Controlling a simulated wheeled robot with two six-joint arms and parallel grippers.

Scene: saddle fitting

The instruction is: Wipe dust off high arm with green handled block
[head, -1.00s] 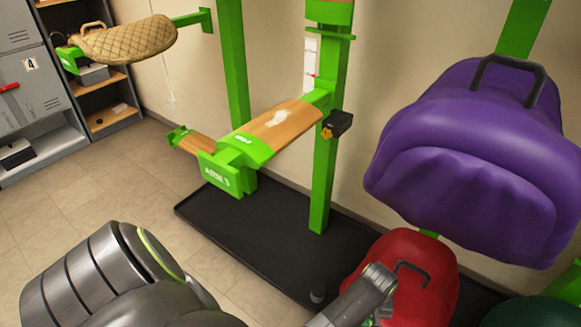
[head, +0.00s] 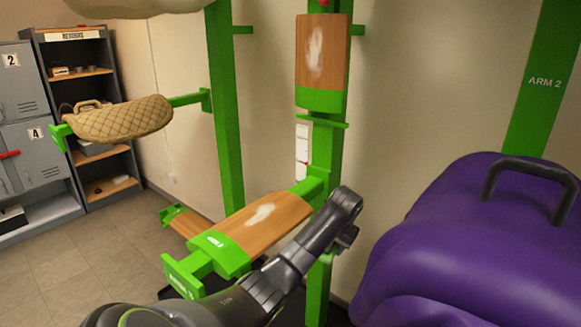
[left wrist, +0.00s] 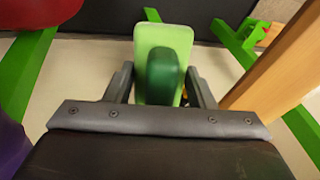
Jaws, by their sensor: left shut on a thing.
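The block in the left wrist view is a light green pad (left wrist: 163,38) with a dark green handle (left wrist: 163,78). My left gripper (left wrist: 161,82) is shut on the handle. In the head view my left arm reaches up from the bottom in front of the post; its fingers and the block cannot be made out there. The high arm (head: 322,55) is a wooden panel with a green lower edge, at the top middle, carrying a pale dust streak. It stands above my wrist, apart from it. My right gripper is out of view.
A lower wooden arm (head: 265,222) with a pale dust patch lies just left of my wrist. A purple saddle-shaped thing (head: 450,250) fills the right. A quilted tan saddle (head: 120,120) hangs at the left. Green posts (head: 225,110) stand between. Lockers (head: 20,120) are far left.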

